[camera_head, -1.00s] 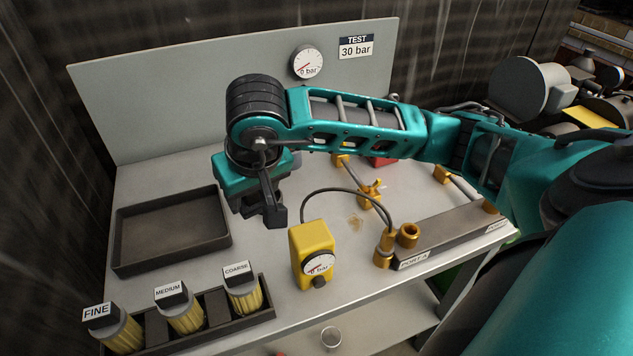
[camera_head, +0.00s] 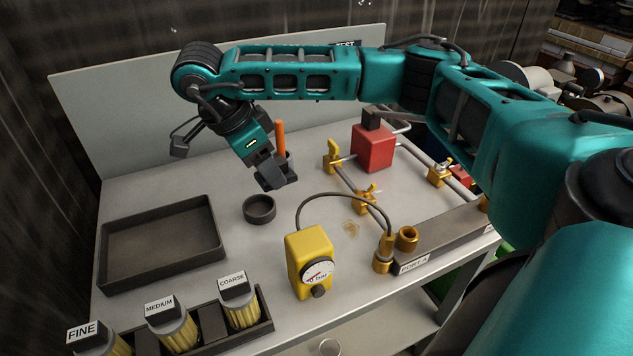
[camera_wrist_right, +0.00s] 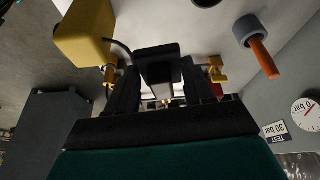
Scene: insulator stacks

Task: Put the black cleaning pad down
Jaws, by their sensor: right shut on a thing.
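My right gripper (camera_head: 272,178) hangs tilted over the bench, behind the yellow pump and close to a small round dark dish (camera_head: 259,221). In the right wrist view, the black cleaning pad (camera_wrist_right: 158,62) is a dark block between the fingers of the right gripper (camera_wrist_right: 160,85), which is shut on it. In the head view the pad merges with the dark fingers, so its edges are hard to tell. Whether it touches the bench is unclear. My left gripper is out of view.
An orange-handled tool (camera_head: 281,140) stands in a grey cup behind the gripper. An empty dark tray (camera_head: 214,265) is at left. The yellow pump (camera_head: 308,245), with gauge and hose, stands in front. A red block (camera_head: 372,148) and brass-coloured valves are at right.

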